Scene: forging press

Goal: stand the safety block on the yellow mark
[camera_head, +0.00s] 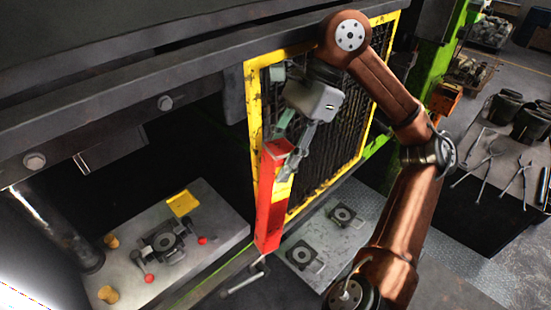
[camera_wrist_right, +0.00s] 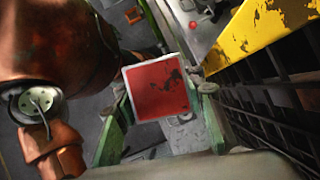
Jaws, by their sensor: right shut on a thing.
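The safety block (camera_head: 268,215) is a long red bar with a yellow band near its upper part. My right gripper (camera_head: 290,150) is shut on its upper part and holds it roughly upright, slightly tilted, in front of the yellow-framed mesh guard. In the right wrist view the block's scuffed red end face (camera_wrist_right: 158,90) shows between the green fingers (camera_wrist_right: 162,130). The yellow mark (camera_head: 183,203) is a square on the grey press bed, left of the block; nothing stands on it. My left gripper is not in view.
The mesh guard's yellow frame (camera_head: 252,120) is close beside the block. The press bed (camera_head: 215,215) carries a dark die fixture (camera_head: 165,243), red knobs and yellow posts (camera_head: 108,294). A tool table (camera_head: 500,170) stands at the right.

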